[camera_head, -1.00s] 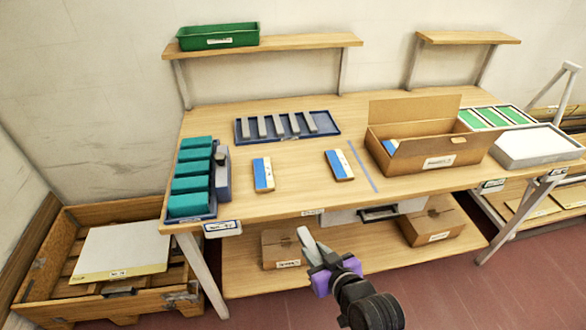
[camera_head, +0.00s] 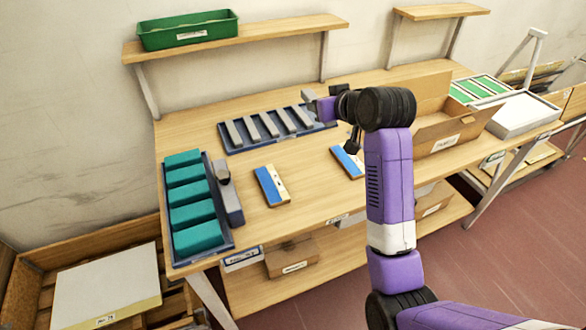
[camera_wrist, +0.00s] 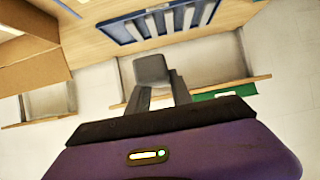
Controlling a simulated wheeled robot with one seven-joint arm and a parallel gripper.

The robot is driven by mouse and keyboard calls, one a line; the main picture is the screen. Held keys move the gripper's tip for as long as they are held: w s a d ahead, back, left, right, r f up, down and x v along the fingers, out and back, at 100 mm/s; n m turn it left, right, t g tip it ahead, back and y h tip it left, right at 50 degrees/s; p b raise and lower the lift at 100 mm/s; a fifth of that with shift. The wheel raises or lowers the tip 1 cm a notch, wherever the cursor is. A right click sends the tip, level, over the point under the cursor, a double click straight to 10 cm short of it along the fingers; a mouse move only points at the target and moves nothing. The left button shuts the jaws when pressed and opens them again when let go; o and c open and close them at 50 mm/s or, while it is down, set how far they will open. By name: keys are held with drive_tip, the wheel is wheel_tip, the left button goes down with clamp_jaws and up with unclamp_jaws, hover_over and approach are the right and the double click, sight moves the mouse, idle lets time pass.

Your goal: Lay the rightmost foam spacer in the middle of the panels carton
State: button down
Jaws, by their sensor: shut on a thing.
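My gripper (camera_head: 318,103) is shut on a grey foam spacer (camera_head: 308,96), held in the air over the right part of the blue spacer tray (camera_head: 225,148). In the wrist view the spacer (camera_wrist: 152,69) sticks out beyond the fingers. Several more grey spacers (camera_head: 268,124) lie in the tray, and its right end looks bare. The open panels carton (camera_head: 436,134) stands on the bench to the right of my gripper, apart from it. Brown cardboard also shows in the wrist view (camera_wrist: 35,62).
Two blue-and-white boxes (camera_head: 271,186) lie on the bench front. A tray of teal blocks (camera_head: 196,233) stands left. A green bin (camera_head: 188,31) sits on the shelf (camera_head: 270,36) above. Green panels (camera_head: 481,88) and a white tray (camera_head: 520,115) are right of the carton.

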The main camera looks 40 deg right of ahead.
sight(314, 177)
drive_tip(key=shift+a+f, duration=0.25)
drive_tip(key=shift+f, duration=0.4)
drive_tip(key=shift+s+a+f, duration=0.15)
drive_tip(key=shift+s+f, duration=0.05)
drive_tip(key=shift+f, duration=0.25)
wheel_tip(314, 177, down, 20)
drive_tip(key=shift+p, duration=0.4)
drive_tip(key=shift+f, duration=0.1)
drive_tip(key=c, duration=1.6)
unclamp_jaws()
drive_tip(key=shift+f, duration=0.1)
drive_tip(key=o, duration=0.5)
drive_tip(key=shift+c, duration=0.2)
